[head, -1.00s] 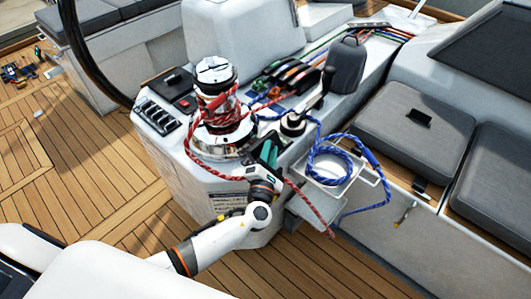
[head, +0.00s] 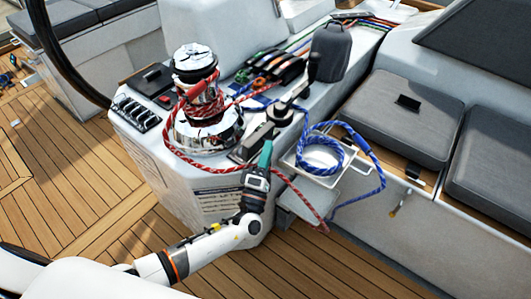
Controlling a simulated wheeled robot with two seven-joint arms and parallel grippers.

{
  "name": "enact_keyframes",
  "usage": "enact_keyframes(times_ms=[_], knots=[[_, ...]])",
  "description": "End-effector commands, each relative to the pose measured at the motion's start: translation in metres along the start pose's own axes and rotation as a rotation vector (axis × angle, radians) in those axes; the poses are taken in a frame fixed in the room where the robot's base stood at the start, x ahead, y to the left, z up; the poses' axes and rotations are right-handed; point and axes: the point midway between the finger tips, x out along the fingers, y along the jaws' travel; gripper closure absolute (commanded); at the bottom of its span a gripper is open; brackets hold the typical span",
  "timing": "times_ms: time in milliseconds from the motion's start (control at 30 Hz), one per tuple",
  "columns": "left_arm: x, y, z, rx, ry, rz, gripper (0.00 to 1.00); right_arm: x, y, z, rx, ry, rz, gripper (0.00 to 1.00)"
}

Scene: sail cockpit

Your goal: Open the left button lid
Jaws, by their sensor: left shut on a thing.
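My left gripper (head: 265,151), with teal fingers, reaches up from the bottom left to the console edge right of the chrome winch. It is shut on the left button lid (head: 257,137), a small grey piece beside the winch foot. The fingers partly hide the lid, and its exact tilt is too small to tell. My right gripper is not in view.
The chrome winch (head: 205,112) with red rope stands just left of the gripper. A white tray (head: 296,162) with coiled blue rope (head: 318,153) is to the right. Red rope hangs close to the gripper.

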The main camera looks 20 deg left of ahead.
Motion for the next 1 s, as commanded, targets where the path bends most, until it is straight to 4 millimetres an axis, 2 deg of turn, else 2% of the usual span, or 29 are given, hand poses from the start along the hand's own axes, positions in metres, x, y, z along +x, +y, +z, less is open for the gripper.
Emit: enact_keyframes(times_ms=[533, 567, 667, 1000], knots=[[-0.0004, 0.0007, -0.0002, 0.02, 0.008, -0.008, 1.0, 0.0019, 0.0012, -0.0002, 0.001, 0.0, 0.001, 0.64], [-0.0004, 0.0007, -0.0002, 0.02, 0.008, -0.008, 0.72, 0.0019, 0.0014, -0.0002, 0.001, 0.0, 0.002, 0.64], [-0.0004, 0.0007, -0.0003, 0.02, 0.008, -0.008, 0.57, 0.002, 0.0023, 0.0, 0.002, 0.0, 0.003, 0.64], [-0.0052, 0.0013, -0.0006, 0.019, 0.008, -0.006, 0.57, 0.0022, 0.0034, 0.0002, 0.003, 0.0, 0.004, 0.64]])
